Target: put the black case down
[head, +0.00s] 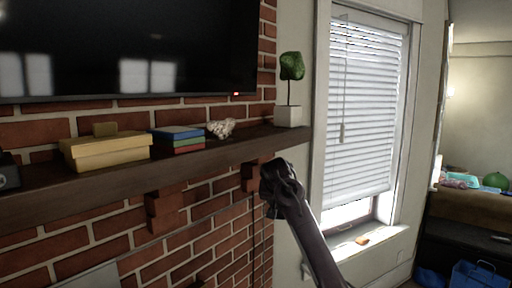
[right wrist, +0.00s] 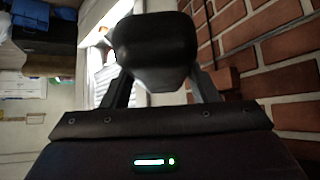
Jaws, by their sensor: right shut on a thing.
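My right gripper (head: 281,180) is raised just in front of the mantel's right end, below the shelf's top in the head view. In the right wrist view, its fingers (right wrist: 160,78) are shut on a rounded black case (right wrist: 155,42). In the head view the case and the dark gripper blend together, so I cannot tell their edges apart. The dark wooden mantel shelf (head: 60,199) runs along the brick wall. My left gripper is in neither view.
On the mantel stand a yellow box (head: 105,151), stacked books (head: 178,139), a whitish ornament (head: 221,129), a potted plant (head: 289,116) and a dark object (head: 8,175) at far left. A television (head: 130,45) hangs above. Small gaps of bare shelf show between things.

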